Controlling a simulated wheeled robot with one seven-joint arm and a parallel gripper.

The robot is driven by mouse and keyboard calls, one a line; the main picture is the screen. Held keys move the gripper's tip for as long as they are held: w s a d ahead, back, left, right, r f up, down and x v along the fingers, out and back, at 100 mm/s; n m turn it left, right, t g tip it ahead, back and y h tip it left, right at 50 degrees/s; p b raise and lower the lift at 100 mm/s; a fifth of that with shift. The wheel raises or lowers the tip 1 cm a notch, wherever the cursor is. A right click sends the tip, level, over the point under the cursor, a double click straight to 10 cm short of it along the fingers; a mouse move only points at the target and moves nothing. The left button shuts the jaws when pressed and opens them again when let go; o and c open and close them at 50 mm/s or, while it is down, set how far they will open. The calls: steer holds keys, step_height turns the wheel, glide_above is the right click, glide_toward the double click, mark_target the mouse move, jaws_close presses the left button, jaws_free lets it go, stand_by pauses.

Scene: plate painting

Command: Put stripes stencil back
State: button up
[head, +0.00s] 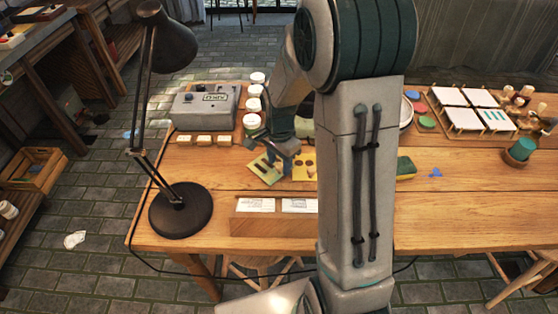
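A yellow card with dark slot-like marks, which looks like the stripes stencil (264,170), shows near the middle of the table. It is turned at an angle, and its upper right part is overlapped by my gripper (283,158). My gripper points down at this card's right edge. The fingers are small and dark here, so I cannot tell whether they are closed on the card, or whether the card is lifted or lies on the wood. A second yellow stencil with round holes (304,168) lies just to the right, partly hidden by my arm.
A wooden holder with white cards (240,224) stands at the front edge. A black desk lamp (180,210) stands left, a grey machine (204,106) behind. White-lidded jars (254,104) stand near my gripper.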

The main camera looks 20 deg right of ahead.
step_height(320, 180, up, 12)
steer(key=p, duration=0.2)
steer(key=s+a+r+n+t, duration=0.1)
steer(key=s+r+n, duration=0.1)
steer(key=s+n, duration=0.4)
steer(key=s+a+r+n+t, duration=0.1)
steer(key=s+r+n, duration=0.1)
steer(key=s+n, duration=0.4)
steer(key=shift+s+r+n+t, duration=0.15)
steer(key=shift+s+n+t, duration=0.15)
steer(key=shift+s, duration=2.35)
